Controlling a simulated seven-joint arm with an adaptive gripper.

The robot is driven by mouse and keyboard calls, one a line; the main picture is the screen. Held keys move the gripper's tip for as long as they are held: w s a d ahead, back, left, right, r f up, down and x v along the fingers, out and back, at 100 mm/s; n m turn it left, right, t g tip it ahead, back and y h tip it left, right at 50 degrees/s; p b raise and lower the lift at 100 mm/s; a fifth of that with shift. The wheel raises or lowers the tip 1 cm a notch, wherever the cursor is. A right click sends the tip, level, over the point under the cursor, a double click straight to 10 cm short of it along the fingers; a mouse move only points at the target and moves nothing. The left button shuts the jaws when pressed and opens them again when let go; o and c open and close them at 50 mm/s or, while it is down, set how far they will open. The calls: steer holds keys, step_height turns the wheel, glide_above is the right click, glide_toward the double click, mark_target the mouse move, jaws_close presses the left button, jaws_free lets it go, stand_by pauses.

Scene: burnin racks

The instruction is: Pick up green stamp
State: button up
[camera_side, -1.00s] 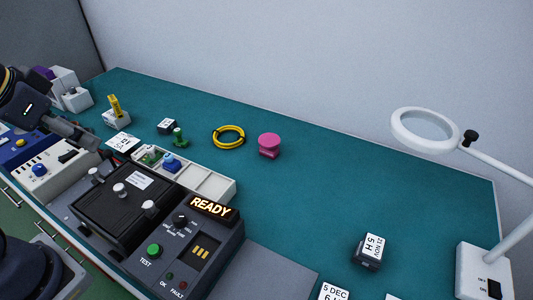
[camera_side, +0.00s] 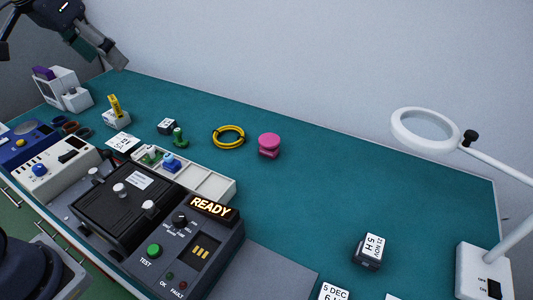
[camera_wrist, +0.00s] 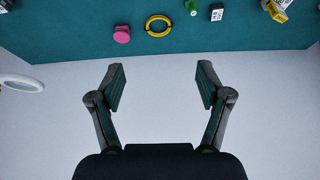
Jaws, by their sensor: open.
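The green stamp (camera_side: 180,138) stands on the teal mat just behind the pale compartment tray. In the wrist view the green stamp (camera_wrist: 193,7) shows at the top edge, partly cut off, with the yellow ring to its left. My gripper (camera_wrist: 160,88) is open and empty, its two fingers wide apart against the pale wall. In the side view my gripper (camera_side: 118,58) is raised at the upper left, above the mat's far left corner and well away from the green stamp.
A yellow cable ring (camera_side: 229,137), a pink stamp (camera_side: 269,145) and a small dark label block (camera_side: 167,126) stand around the green stamp. The tray (camera_side: 215,185) holds a blue piece. A magnifier lamp (camera_side: 425,130) stands at right.

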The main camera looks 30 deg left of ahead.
steer(key=w+a+g, duration=0.1)
steer(key=w+a, duration=0.2)
steer(key=w, duration=0.6)
steer(key=n+g, duration=0.2)
steer(key=g, duration=0.1)
glide_above(179, 137)
steer(key=w, duration=0.2)
step_height(179, 137, down, 16)
steer(key=shift+g, duration=0.6)
steer(key=f, duration=1)
steer(key=s+a+f, duration=0.1)
steer(key=f, duration=0.4)
steer(key=shift+f, duration=0.2)
step_height(179, 137, down, 6)
steer(key=shift+s+d+r, duration=0.1)
steer(key=shift+s+r, duration=0.05)
steer(key=c, duration=1.2)
